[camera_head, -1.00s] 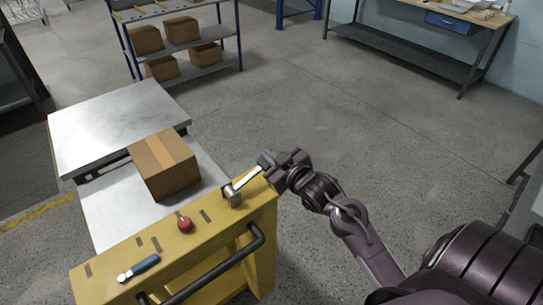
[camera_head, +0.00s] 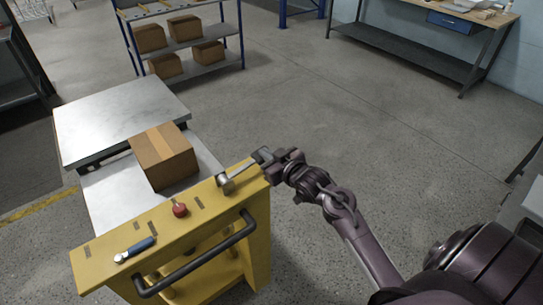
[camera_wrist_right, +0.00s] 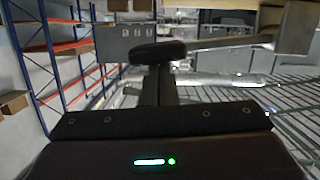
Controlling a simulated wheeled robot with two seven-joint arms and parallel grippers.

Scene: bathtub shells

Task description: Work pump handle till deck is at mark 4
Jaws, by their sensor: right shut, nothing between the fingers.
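The pump handle (camera_head: 243,170) is a flat silver lever with a dark end grip, on a pivot block at the right end of the yellow panel (camera_head: 110,265). My right gripper (camera_head: 268,158) is at the handle's outer end, shut with nothing between its fingers. In the wrist view the dark grip (camera_wrist_right: 158,51) and silver rod (camera_wrist_right: 228,42) lie just ahead of the gripper; contact is unclear. The grey deck (camera_head: 120,115) stands behind the panel, slightly above the lower silver plate (camera_head: 105,200). No mark numbers are readable. My left gripper is out of view.
A cardboard box (camera_head: 163,158) stands on the silver plate by the deck. The panel carries a red knob (camera_head: 180,210), a blue-handled lever (camera_head: 140,245) and a black push bar (camera_head: 200,260). A shelf with boxes (camera_head: 185,42) stands behind. The floor to the right is clear.

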